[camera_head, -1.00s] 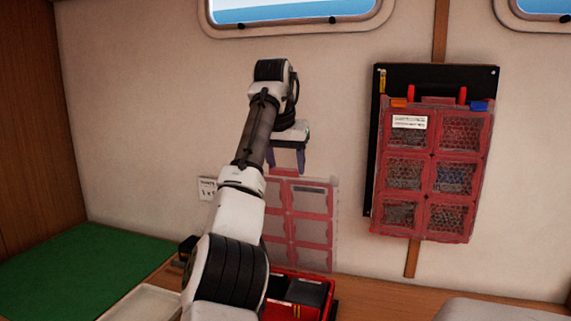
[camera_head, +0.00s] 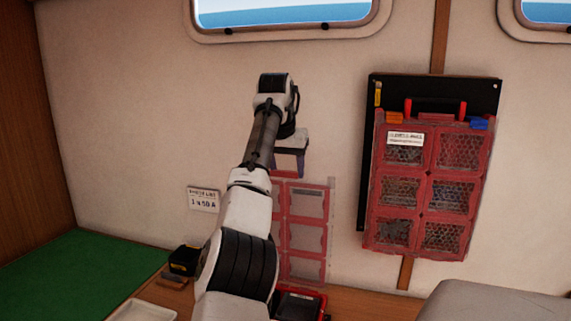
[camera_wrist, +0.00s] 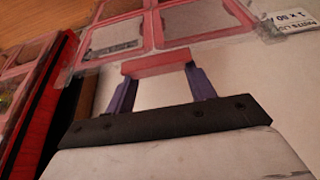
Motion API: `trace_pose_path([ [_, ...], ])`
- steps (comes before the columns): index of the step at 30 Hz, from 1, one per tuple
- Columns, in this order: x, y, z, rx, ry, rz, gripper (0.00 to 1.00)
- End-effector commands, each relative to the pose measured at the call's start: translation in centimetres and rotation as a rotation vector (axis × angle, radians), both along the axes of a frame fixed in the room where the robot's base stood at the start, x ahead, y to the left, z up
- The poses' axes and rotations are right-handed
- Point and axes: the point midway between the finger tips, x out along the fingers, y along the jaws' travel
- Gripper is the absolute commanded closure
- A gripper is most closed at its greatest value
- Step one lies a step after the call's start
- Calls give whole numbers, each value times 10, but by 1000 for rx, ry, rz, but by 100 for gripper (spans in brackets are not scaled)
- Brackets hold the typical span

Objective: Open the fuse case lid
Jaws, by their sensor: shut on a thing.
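The fuse case (camera_head: 318,297) is a red box on the wooden bench, partly hidden behind my arm. Its clear lid with red-framed panes (camera_head: 303,230) stands raised, close to upright, in front of the wall. The lid's panes (camera_wrist: 110,38) also fill the top of the wrist view. My gripper (camera_head: 291,172) is at the lid's upper edge. In the wrist view its two purple fingers (camera_wrist: 160,78) are shut on the red tab (camera_wrist: 158,62) of the lid. The lid's lower edge and hinge are hidden in the head view.
A black board with a red segmented case (camera_head: 425,190) hangs on the wall at right. A green mat (camera_head: 70,270), a black-yellow item (camera_head: 185,260) and a pale tray (camera_head: 142,311) lie at left.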

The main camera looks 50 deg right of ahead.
Motion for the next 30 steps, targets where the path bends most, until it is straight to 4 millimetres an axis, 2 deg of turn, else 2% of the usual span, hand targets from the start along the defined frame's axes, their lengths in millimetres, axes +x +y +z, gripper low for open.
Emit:
trace_pose_path([
  [1,-1,-2,-5,4,6,-3,86],
  [9,-1,-2,-5,4,7,-2,86],
  [10,-1,-2,-5,4,7,-2,44],
  [15,-1,-1,-3,2,5,-2,24],
  [25,0,2,2,0,1,1,24],
  [30,-1,16,24,-3,-1,4,24],
])
